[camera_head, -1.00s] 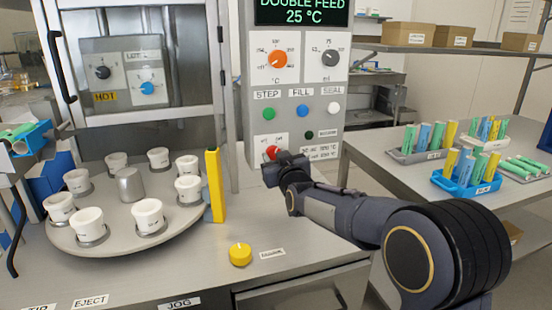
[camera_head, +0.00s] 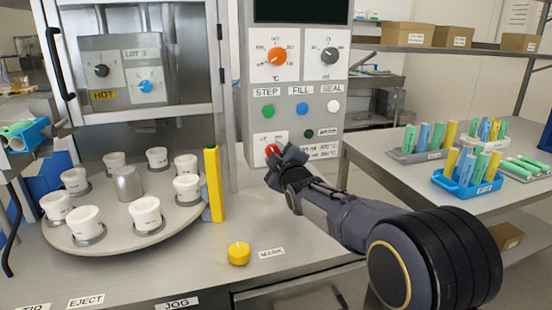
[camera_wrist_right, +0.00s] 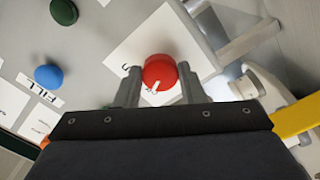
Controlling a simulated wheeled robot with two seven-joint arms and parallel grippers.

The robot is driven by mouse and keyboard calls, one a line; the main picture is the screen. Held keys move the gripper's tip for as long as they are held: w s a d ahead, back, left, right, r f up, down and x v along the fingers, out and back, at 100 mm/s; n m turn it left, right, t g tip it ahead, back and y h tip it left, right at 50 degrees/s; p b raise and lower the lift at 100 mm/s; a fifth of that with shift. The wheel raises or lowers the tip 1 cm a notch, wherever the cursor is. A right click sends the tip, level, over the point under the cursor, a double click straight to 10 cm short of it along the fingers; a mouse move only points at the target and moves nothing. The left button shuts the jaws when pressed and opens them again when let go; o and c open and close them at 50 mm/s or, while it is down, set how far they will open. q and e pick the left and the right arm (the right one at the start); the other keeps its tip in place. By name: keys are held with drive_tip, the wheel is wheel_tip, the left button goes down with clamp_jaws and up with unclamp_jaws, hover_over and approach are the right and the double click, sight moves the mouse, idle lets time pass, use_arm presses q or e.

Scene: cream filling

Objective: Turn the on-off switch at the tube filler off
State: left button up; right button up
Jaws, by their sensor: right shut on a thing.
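The red on-off switch (camera_head: 271,149) sits on a white label at the lower left of the grey control panel (camera_head: 344,115). It is a round knob with a white mark, seen close up in the right wrist view (camera_wrist_right: 159,72). My right gripper (camera_head: 276,158) is at the switch. In the wrist view its two fingers (camera_wrist_right: 160,88) stand on either side of the knob, shut on it. The display (camera_head: 300,10) at the top of the panel is dark. My left gripper is not in view.
Above the switch are green (camera_head: 267,111), blue (camera_head: 302,109) and white (camera_head: 334,106) buttons. A round turntable (camera_head: 120,240) with white cups stands left, beside a yellow upright bar (camera_head: 213,185). A yellow knob (camera_head: 238,254) is on the table. Tube racks stand right.

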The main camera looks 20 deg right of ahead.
drive_tip(key=shift+n, duration=0.6)
drive_tip(key=o, duration=1)
drive_tip(key=shift+s, duration=0.15)
drive_tip(key=s, duration=0.7)
drive_tip(key=shift+s+d, duration=0.15)
drive_tip(key=shift+s, duration=0.15)
